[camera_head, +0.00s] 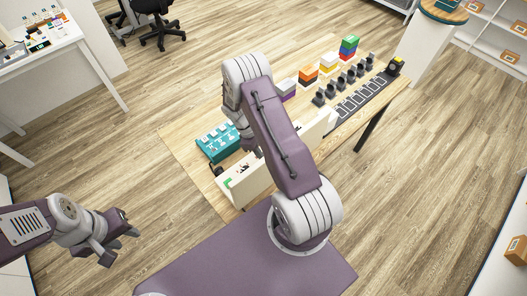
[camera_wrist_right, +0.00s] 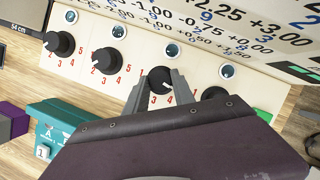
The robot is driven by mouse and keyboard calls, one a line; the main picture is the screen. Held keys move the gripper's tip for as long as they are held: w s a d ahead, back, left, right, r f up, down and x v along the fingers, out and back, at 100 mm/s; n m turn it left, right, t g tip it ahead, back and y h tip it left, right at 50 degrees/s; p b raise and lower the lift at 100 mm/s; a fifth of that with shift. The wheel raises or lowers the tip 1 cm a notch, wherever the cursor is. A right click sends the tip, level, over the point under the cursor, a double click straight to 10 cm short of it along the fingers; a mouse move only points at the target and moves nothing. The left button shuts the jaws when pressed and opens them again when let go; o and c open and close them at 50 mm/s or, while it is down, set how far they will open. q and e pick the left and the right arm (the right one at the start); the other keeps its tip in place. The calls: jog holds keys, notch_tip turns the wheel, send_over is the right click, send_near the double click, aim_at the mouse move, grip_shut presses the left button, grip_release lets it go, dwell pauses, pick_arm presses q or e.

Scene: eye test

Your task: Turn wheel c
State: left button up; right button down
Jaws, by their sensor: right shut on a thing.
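A cream panel (camera_wrist_right: 185,50) carries several black wheels in a row, with red numbers around them and a small round blue-grey window above each. I cannot read a letter that marks wheel c. My right gripper (camera_wrist_right: 160,90) is shut on one black wheel (camera_wrist_right: 160,76), with a finger on each side of it. Free wheels stand to its left (camera_wrist_right: 108,61) and right (camera_wrist_right: 215,93). In the head view the panel (camera_head: 247,181) stands at the table's near edge, partly behind my right arm. My left gripper (camera_head: 122,246) is open and empty, away from the table.
A teal box (camera_wrist_right: 57,125) with white tiles lies beside the panel; it also shows in the head view (camera_head: 213,150). The wooden table (camera_head: 187,133) also holds coloured stacks (camera_head: 348,47) and a dark strip with outlined slots (camera_head: 361,98). Floor around the left gripper is clear.

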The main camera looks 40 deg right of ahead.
jog(key=shift+n+t, duration=0.3)
jog(key=shift+n, duration=0.7)
jog(key=shift+h, duration=0.3)
jog(key=c, duration=1.1)
grip_release()
jog(key=shift+o, duration=0.2)
jog(key=v, duration=0.9)
jog(key=shift+b, duration=0.35)
jog(key=shift+a, duration=0.1)
